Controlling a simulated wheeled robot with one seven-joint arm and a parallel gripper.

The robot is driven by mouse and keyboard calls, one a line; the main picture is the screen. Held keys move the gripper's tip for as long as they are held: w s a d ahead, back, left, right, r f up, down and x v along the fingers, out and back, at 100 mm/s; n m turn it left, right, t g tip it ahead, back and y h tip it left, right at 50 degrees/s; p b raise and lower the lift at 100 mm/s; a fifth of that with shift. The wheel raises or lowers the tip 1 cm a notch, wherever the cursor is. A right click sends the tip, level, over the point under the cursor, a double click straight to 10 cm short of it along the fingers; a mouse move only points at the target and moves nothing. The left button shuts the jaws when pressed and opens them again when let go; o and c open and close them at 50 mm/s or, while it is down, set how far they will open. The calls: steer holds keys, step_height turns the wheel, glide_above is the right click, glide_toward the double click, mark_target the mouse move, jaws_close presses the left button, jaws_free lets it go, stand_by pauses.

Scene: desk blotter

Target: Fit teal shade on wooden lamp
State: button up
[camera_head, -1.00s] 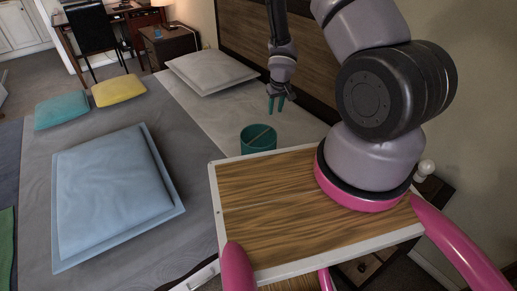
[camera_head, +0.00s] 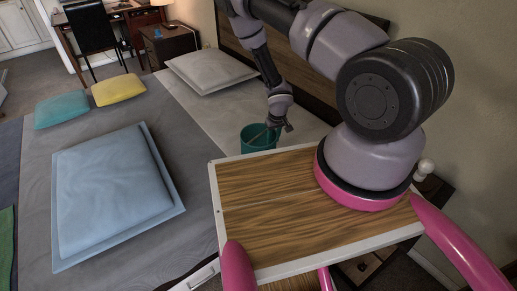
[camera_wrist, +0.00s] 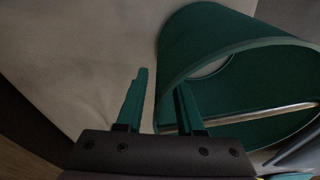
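The teal shade (camera_head: 256,147) is an open hollow drum on the bed, just beyond the wooden board's far edge. My gripper (camera_head: 274,128) is at its upper right rim. In the wrist view the shade (camera_wrist: 205,45) fills the right side, its open end and an inner crossbar showing. My gripper's fingers (camera_wrist: 162,82) are apart there, with the shade's near wall edge between them: the right finger overlaps the opening, the left is outside. Contact cannot be told. A white round bulb (camera_head: 426,166) shows at the right, perhaps the wooden lamp's; its base is hidden.
A pale pillow (camera_head: 210,70) lies left of the arm at the headboard (camera_head: 240,35). A large blue cushion (camera_head: 112,190) lies on the grey bed. A dark nightstand (camera_head: 437,192) stands at the right below the bulb. The wall is close on the right.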

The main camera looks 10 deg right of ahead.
steer(key=shift+w+f, duration=0.2)
steer(key=shift+f, duration=1.05)
jaws_close()
stand_by(0.5)
